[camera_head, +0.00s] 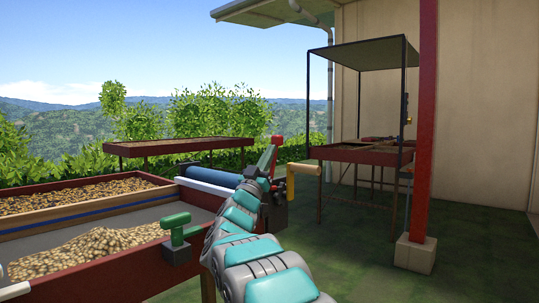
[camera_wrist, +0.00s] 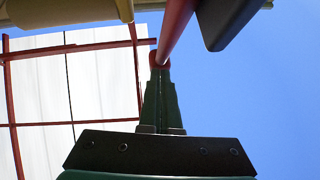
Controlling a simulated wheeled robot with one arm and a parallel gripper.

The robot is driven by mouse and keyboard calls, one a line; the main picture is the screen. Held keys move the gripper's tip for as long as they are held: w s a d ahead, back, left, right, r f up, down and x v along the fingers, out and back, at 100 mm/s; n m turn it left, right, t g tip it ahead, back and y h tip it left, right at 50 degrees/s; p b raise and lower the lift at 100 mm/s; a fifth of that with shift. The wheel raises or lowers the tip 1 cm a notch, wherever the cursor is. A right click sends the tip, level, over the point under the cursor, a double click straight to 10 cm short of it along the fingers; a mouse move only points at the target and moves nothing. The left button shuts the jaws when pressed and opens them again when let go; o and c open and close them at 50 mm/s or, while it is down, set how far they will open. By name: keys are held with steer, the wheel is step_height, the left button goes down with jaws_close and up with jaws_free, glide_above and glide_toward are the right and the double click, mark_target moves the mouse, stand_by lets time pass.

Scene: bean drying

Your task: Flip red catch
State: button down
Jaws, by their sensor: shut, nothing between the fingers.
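The red catch (camera_head: 265,158) shows as a slanted red lever beside the end of my arm in the head view, near the far right corner of the bean bed. In the wrist view a slim red bar (camera_wrist: 176,28), which looks like the catch's lever, runs up from the fingertips. My gripper (camera_wrist: 160,62) is shut with nothing between its green fingers. Its tips overlap the lower end of the red bar; I cannot tell whether they touch. In the head view my arm hides the catch's base.
A yellow handle (camera_head: 304,169) juts out right of the catch, and a green handle (camera_head: 179,228) stands on the bed's near side. A blue roll (camera_head: 210,177) lies left of the catch. A red post (camera_head: 426,120) stands at right. Green floor is clear between.

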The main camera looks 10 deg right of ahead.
steer(key=v, duration=0.7)
steer(key=shift+f+b, duration=0.3)
steer(key=shift+s+a, duration=0.1)
